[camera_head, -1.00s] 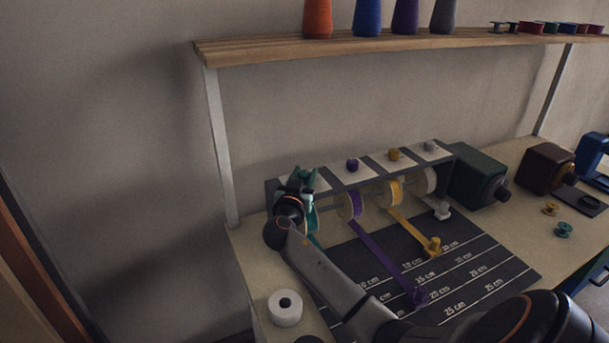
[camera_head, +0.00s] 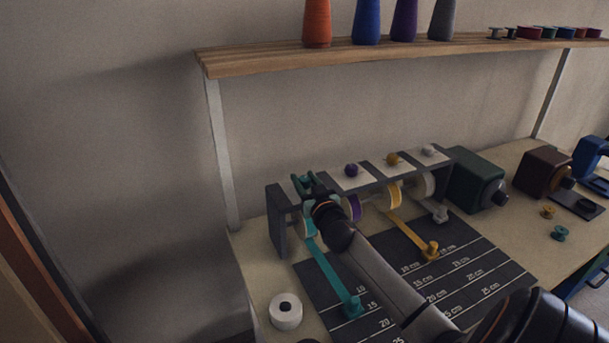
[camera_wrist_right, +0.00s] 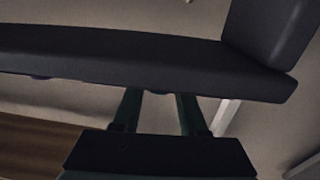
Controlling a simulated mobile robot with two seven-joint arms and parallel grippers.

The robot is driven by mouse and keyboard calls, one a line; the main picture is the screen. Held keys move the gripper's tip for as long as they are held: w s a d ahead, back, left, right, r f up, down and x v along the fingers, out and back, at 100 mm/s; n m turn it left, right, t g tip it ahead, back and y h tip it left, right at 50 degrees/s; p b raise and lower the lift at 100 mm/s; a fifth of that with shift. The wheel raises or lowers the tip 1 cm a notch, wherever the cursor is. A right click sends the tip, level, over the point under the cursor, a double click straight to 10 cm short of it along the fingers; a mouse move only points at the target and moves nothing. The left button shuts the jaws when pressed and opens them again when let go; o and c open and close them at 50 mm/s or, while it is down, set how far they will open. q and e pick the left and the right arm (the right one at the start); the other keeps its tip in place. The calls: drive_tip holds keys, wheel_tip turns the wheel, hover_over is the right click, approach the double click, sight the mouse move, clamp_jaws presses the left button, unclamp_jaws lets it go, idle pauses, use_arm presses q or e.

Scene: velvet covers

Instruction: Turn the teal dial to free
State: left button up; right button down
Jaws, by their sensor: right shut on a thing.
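My left gripper is not in view.
Purple (camera_head: 351,170), yellow (camera_head: 393,159) and white (camera_head: 429,150) dials stand to the right on the rack. My right forearm crosses the mat (camera_head: 480,262) and hides most of the purple ribbon. A white roll (camera_head: 285,311) stands front left. A wooden shelf (camera_head: 260,63) with thread cones hangs above.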

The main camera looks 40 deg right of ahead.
drive_tip(key=n+y+p, duration=0.1)
drive_tip(key=y, duration=0.1)
drive_tip(key=n+t+y, duration=0.1)
drive_tip(key=n+y, duration=0.1)
drive_tip(key=shift+d+r+p, duration=0.15)
drive_tip(key=shift+d+p, duration=0.05)
drive_tip(key=shift+p, duration=0.2)
drive_tip(key=n+y, duration=0.1)
drive_tip(key=y, duration=0.2)
drive_tip(key=shift+n, duration=0.4)
drive_tip(key=n+y, duration=0.1)
drive_tip(key=y+b, duration=0.1)
drive_tip(key=y, duration=0.1)
drive_tip(key=shift+f+n, duration=0.3)
drive_tip(key=shift+n, duration=0.1)
drive_tip(key=n+g+y+b, duration=0.1)
drive_tip(key=n+y+b, duration=0.1)
drive_tip(key=y+b, duration=0.2)
drive_tip(key=shift+n, duration=0.3)
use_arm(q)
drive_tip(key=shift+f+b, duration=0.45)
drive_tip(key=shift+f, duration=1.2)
use_arm(e)
drive_tip(key=shift+a+r+n+g+y, duration=0.15)
drive_tip(key=shift+n+g+y, duration=0.25)
drive_tip(key=shift+y, duration=0.2)
drive_tip(key=shift+c, duration=2.2)
unclamp_jaws()
